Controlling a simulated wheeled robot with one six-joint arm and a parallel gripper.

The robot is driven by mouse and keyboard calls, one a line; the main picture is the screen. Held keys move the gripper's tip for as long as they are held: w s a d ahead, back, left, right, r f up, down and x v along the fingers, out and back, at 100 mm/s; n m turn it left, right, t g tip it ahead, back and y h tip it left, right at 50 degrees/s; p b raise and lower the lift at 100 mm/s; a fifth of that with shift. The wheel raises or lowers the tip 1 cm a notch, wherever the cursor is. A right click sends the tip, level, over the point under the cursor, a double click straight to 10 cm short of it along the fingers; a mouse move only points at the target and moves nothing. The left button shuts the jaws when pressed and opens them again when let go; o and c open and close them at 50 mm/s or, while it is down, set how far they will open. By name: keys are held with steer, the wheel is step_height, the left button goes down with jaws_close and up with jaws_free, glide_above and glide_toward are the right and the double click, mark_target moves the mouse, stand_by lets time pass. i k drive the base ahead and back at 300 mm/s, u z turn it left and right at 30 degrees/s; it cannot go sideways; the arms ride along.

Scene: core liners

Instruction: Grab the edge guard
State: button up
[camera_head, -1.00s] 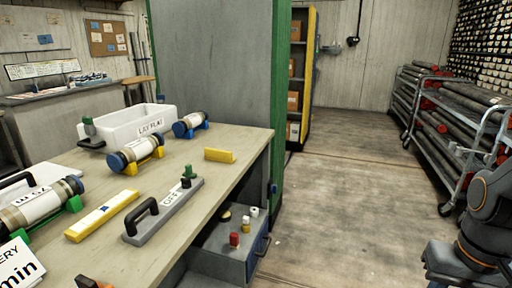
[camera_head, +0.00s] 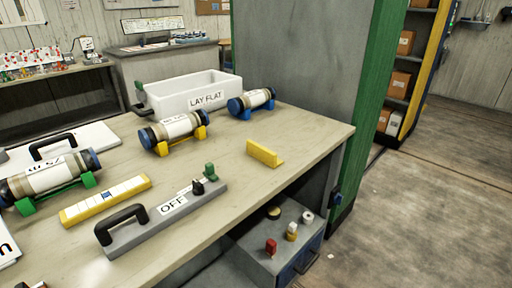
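The edge guard appears to be the short yellow angled piece (camera_head: 264,153) standing on the workbench (camera_head: 230,205), near its right edge. It has an upright face and a low foot, and nothing touches it. My gripper is not in view.
A grey plate marked OFF with a black handle (camera_head: 166,214) and a long yellow bar (camera_head: 105,201) lie left of it. Below is a grey drawer unit (camera_head: 279,245); a tall grey-green cabinet (camera_head: 300,65) stands behind.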

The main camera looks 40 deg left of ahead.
mark_target(268, 157)
steer(key=u, duration=0.65)
steer(key=i, duration=0.8)
steer(key=u, duration=1.3)
steer(key=i, duration=0.25)
steer(key=u, duration=0.15)
